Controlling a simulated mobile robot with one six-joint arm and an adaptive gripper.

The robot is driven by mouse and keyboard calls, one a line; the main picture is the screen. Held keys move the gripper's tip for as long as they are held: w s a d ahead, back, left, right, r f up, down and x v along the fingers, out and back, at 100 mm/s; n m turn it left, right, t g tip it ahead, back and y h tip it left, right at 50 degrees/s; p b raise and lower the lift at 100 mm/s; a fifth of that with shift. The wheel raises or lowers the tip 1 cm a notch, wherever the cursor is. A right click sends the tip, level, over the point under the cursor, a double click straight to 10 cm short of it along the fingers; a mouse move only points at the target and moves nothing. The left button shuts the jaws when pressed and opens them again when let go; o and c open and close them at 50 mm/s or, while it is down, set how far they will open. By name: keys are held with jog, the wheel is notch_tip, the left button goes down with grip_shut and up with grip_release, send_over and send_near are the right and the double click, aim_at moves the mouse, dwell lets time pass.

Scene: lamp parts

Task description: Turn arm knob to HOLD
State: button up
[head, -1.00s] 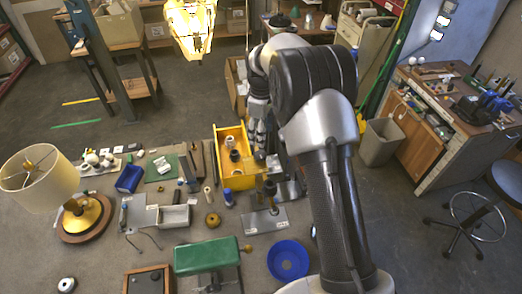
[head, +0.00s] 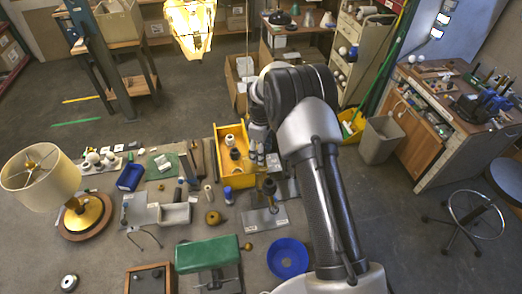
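I cannot pick out a knob marked HOLD; the labels are too small to read. A metal plate (head: 264,221) with a dark and brown upright post (head: 269,189) stands right of the table's middle and carries small pale labels. A second grey plate (head: 285,184), partly hidden by my arm, lies behind it. My gripper (head: 257,157) points down beside the right wall of the yellow bin (head: 234,155), behind and above the post. It looks apart from the post. The fingers are small and partly hidden, so I cannot tell whether they are open.
A blue bowl (head: 287,258) and a green block-shaped stand (head: 207,254) are at the front. A blue-capped bottle (head: 228,195) and a brass piece (head: 214,217) lie left of the post. A lamp (head: 85,214) stands at the left. The aisle behind the table is clear.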

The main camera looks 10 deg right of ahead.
jog(key=c, duration=0.9)
jog(key=shift+m+b, duration=0.3)
jog(key=m+b, duration=0.2)
jog(key=shift+f+m, duration=0.1)
jog(key=shift+m, duration=0.2)
jog(key=m+b, duration=0.2)
jog(key=m, duration=0.2)
jog(key=shift+m, duration=0.3)
jog(key=m+b, duration=0.1)
jog(key=m, duration=0.5)
jog(key=shift+a+b, duration=0.15)
jog(key=shift+b, duration=0.2)
jog(key=m, duration=0.6)
jog(key=shift+a+b, duration=0.1)
jog(key=shift+b, duration=0.3)
